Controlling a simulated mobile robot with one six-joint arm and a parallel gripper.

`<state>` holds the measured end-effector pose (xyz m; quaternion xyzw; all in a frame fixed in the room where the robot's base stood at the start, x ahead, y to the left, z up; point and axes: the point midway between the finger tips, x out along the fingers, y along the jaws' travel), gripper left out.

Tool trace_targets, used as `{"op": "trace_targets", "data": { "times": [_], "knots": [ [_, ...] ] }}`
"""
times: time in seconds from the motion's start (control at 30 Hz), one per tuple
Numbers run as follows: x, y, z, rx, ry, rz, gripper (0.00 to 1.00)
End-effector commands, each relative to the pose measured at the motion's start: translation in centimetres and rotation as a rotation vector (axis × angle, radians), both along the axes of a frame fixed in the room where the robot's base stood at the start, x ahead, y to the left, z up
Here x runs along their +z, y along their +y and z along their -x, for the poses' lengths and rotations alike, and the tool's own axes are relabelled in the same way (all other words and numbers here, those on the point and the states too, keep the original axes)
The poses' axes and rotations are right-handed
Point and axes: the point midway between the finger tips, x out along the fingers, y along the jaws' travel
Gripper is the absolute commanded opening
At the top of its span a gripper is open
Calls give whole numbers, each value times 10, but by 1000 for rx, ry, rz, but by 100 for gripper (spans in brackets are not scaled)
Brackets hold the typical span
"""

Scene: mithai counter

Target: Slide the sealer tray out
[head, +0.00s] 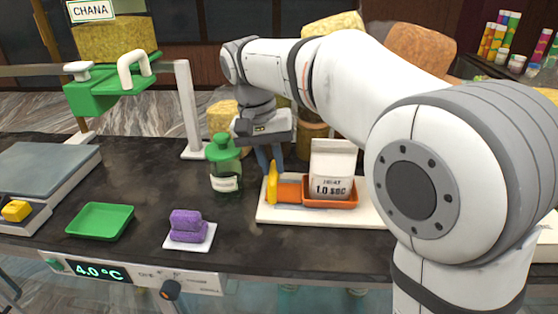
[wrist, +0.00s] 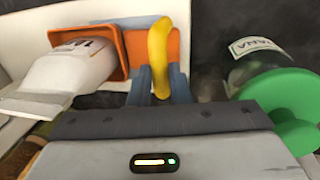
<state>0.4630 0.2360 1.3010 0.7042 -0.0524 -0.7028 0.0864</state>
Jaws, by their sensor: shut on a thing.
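The orange sealer tray (head: 290,191) lies on a white base (head: 300,217) on the dark counter. A yellow handle (head: 272,184) stands up at its left end. A white pouch-like block (head: 331,160) marked HEAT 1.0 SEC stands at the tray's right part. My gripper (head: 268,158) reaches down behind the handle. In the wrist view, its blue-grey fingers (wrist: 160,88) sit on both sides of the yellow handle (wrist: 160,45) and are shut on it. The orange tray also shows there (wrist: 140,42), joined to the handle. The handle's lower part is partly hidden by the fingers.
A green-lidded jar (head: 225,165) stands close left of my gripper. Purple sweets (head: 187,224) on a white square and a green tray (head: 100,221) lie farther left. A grey scale (head: 45,170) stands at far left. The counter in front of the white base is clear.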

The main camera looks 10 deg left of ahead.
Motion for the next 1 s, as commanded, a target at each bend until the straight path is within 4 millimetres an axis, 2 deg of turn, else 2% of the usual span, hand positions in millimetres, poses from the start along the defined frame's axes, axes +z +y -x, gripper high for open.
{"op": "trace_targets", "data": {
  "times": [0.23,0.27,0.5,0.8,1.0],
  "knots": [
    [1,-3,-2,-7,-4,0,0],
    [1,-3,-3,-7,-4,0,19],
    [0,-3,-3,-7,-4,0,39],
    [4,-2,-3,-7,-3,-1,39],
    [32,4,-3,-6,-6,-3,39]
  ]
}}
